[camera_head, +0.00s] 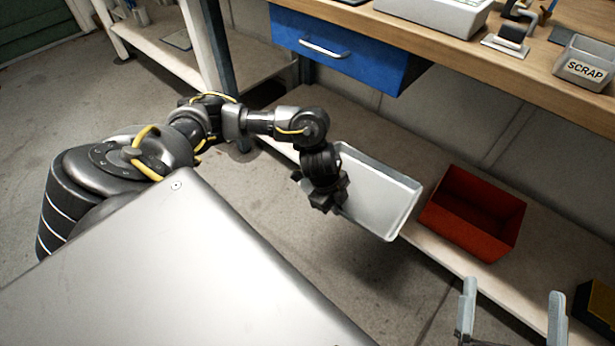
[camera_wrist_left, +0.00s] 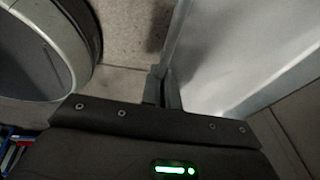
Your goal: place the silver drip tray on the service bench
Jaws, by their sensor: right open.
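The silver drip tray (camera_head: 378,195), a shallow rectangle with a raised rim, is off the floor in the head view, by the front of the lower shelf. My left gripper (camera_head: 332,196) is at its left edge. In the left wrist view the fingers (camera_wrist_left: 163,88) are close together on the rim of the tray (camera_wrist_left: 235,60). The service bench (camera_head: 450,55) has a wooden top at the upper right, above and beyond the tray. My right gripper (camera_head: 513,292) is open and empty at the lower right; only its two fingers show.
A red bin (camera_head: 470,215) stands on the lower shelf (camera_head: 450,262), just right of the tray. A blue drawer (camera_head: 340,50) hangs under the bench top. On the top are a SCRAP bin (camera_head: 585,66) and a light grey box (camera_head: 440,14). A dark yellow-edged box (camera_head: 598,305) is at lower right.

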